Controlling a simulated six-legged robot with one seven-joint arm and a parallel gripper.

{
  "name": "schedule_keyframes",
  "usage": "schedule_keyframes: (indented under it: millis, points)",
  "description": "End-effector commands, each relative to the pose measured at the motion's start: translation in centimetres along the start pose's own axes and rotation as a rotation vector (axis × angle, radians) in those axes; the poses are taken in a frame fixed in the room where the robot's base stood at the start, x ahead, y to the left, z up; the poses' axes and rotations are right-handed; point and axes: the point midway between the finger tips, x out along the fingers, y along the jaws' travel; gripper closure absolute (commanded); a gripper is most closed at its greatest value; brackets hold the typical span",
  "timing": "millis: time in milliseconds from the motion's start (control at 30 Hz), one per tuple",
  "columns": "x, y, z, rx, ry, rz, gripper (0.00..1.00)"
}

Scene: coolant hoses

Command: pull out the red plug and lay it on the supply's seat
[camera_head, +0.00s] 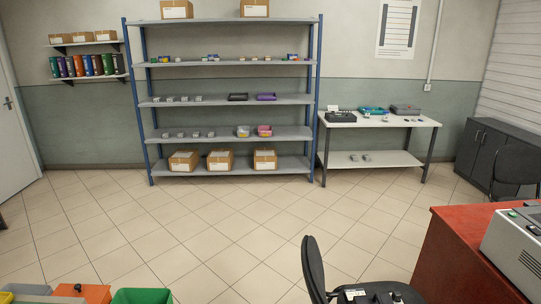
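I cannot make out a red plug in this view. A grey machine with slotted vents (517,255) stands on a red-topped desk (462,229) at the right and is cut off by the picture edge. I cannot tell whether it is the supply. A dark chair (314,272) stands at the bottom, left of the desk. Small dark and white items (355,295) lie on or by its seat, too small to identify. My gripper is not in view.
A blue-post shelving rack (228,103) with boxes and small parts stands at the back wall. A white workbench (385,119) with devices is right of it. Coloured bins (142,296) are at bottom left. Black cabinets (482,146) stand at right. The tiled floor between is clear.

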Motion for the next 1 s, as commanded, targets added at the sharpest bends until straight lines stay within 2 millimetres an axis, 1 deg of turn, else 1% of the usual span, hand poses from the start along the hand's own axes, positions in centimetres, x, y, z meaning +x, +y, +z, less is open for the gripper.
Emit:
schedule_keyframes:
  millis: [600, 633, 667, 800, 1000]
  points:
    - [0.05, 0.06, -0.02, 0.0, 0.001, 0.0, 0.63]
    - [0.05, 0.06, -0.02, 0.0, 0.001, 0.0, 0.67]
    - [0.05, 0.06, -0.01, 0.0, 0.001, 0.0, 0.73]
    - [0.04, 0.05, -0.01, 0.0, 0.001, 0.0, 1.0]
    - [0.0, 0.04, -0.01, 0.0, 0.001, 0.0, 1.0]
